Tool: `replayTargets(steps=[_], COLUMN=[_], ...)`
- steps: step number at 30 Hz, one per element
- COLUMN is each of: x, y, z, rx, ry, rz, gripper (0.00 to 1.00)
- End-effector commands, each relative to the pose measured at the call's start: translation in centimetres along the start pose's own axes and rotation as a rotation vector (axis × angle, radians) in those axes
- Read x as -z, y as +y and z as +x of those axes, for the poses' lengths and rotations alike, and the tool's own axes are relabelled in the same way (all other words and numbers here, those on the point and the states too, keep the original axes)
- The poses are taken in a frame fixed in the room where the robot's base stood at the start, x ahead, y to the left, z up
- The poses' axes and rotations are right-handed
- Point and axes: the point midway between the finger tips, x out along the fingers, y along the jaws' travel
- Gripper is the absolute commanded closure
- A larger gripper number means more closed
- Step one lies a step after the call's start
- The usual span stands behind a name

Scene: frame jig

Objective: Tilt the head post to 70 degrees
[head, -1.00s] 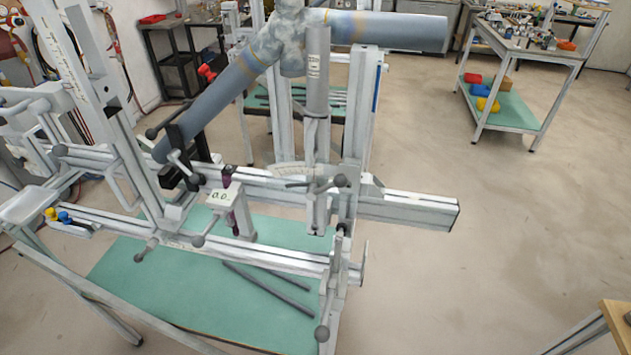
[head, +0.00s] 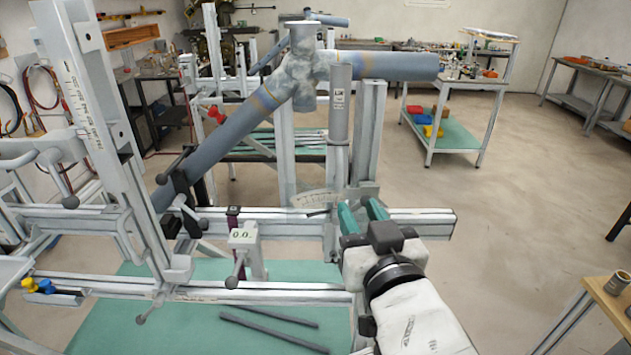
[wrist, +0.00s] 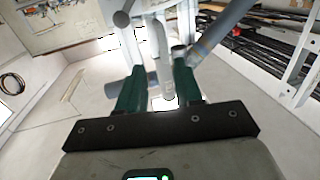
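The head post (head: 341,108) is a grey labelled tube that stands close to upright beside the blue-grey joined frame tubes (head: 240,125). A pale curved angle scale (head: 318,199) sits at its foot. My gripper (head: 361,212) has teal fingers and reaches in from the lower right, just in front of the foot of the post. It hides the clamp lever and knob there. In the wrist view the two green fingers (wrist: 159,88) are apart, with pale metal parts showing between and beyond them. I see nothing clearly pinched.
Loose dark rods (head: 270,325) lie on the green shelf. A tall scaled upright (head: 75,100) stands at the left. The floor to the right is clear up to a wooden table (head: 610,300).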

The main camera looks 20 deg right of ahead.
Motion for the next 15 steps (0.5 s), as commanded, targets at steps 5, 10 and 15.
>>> replayTargets(steps=[5, 10, 15], x=[0.9, 1.0, 1.1], y=[-0.3, -0.2, -0.3], z=[1.1, 3.9, 7.0], rx=[0.003, 0.003, 0.003], ry=[0.025, 0.022, 0.021], rz=[0.002, 0.001, 0.001], gripper=[0.65, 0.65, 0.65])
